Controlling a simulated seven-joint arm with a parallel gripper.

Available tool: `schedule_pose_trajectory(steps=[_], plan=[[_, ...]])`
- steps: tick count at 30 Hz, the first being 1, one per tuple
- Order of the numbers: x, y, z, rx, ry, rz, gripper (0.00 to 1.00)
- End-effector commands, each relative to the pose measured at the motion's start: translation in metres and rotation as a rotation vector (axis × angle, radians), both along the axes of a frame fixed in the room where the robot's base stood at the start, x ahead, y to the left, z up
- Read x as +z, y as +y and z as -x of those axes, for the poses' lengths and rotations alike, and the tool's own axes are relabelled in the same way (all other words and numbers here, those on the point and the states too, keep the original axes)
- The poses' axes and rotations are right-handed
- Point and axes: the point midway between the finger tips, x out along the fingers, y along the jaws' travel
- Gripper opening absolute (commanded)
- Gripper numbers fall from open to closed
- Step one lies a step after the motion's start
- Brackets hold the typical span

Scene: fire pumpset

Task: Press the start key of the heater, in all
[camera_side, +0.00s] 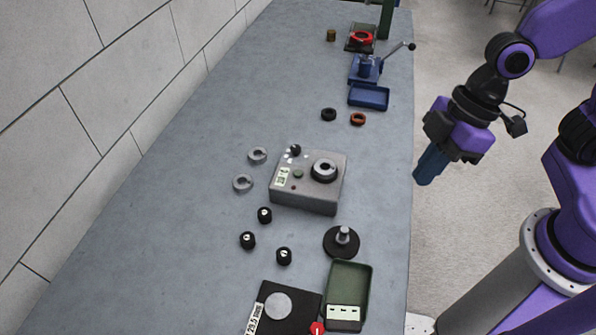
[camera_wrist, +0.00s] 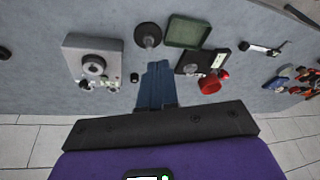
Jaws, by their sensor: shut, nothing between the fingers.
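The grey box (camera_side: 318,199), which I take for the heater, stands on the bench, with a dark ring-shaped part (camera_side: 325,169) on its top. Its top also has a small display (camera_side: 282,177), a black knob (camera_side: 294,150) and several small buttons; which one is the start key is too small to tell. The box also shows at the left in the wrist view (camera_wrist: 78,62). My gripper (camera_side: 422,180) is shut and empty, its blue fingers pointing down, to the right of the heater and apart from it. In the wrist view the fingers (camera_wrist: 157,66) show at the middle.
Grey rings (camera_side: 242,183) and small black parts (camera_side: 264,215) lie around the heater. A black disc with a post (camera_side: 341,243), a green tray (camera_side: 362,285) and a black plate with a display (camera_side: 298,300) are nearer. A blue press (camera_side: 365,70) and blue tray (camera_side: 368,97) stand farther back.

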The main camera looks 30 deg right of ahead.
Motion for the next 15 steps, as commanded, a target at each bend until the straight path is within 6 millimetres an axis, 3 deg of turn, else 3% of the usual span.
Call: schedule_pose_trajectory(steps=[6,10,15], plan=[[-0.016,0.063,-0.068,0.008,-0.156,-0.137,0.0],[-0.026,0.088,-0.113,-0.007,-0.288,-0.17,0.0],[-0.04,0.102,-0.169,-0.037,-0.469,-0.146,0.0]])
